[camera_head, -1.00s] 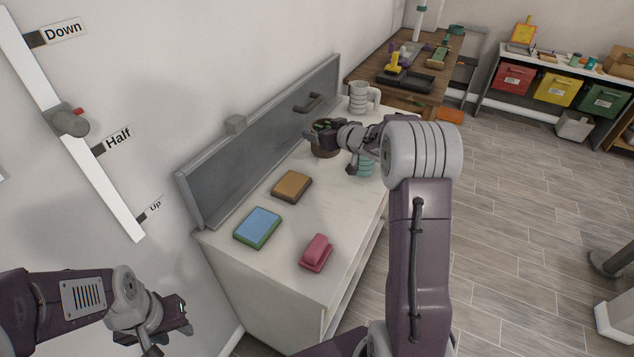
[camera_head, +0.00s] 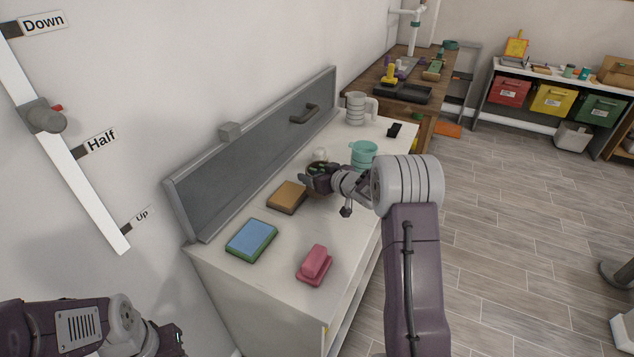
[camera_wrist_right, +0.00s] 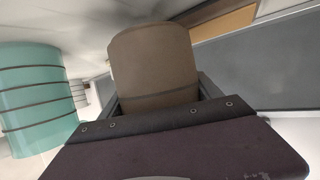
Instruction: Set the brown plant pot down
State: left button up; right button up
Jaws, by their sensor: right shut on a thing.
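The brown plant pot (camera_head: 318,169) is at the back of the white counter (camera_head: 285,275), just right of the tan block (camera_head: 287,197). My right gripper (camera_head: 311,181) is shut on it and hides part of its side and base. In the right wrist view the pot (camera_wrist_right: 155,65) stands large between the fingers. Whether its base touches the counter is hidden. My left gripper (camera_head: 172,342) is at the bottom left, mostly cut off, empty as far as it shows.
A teal ribbed container (camera_head: 363,154) stands right of the pot. A grey mug (camera_head: 357,108) and a small black item (camera_head: 395,130) are farther back. A blue-green block (camera_head: 252,240) and a pink block (camera_head: 314,264) lie nearer. A grey panel (camera_head: 255,155) backs the counter; its middle front is free.

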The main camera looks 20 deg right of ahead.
jog(key=shift+w+f, duration=0.1)
jog(key=shift+f, duration=1.25)
jog(key=o, duration=1.7)
jog(key=shift+f, duration=0.15)
jog(key=shift+s+r, duration=0.3)
jog(key=shift+s, duration=0.05)
jog(key=v, duration=1.1)
jog(key=shift+p, duration=0.35)
jog(key=shift+o, duration=0.5)
jog(key=shift+s+r, duration=0.2)
jog(key=shift+f, duration=0.1)
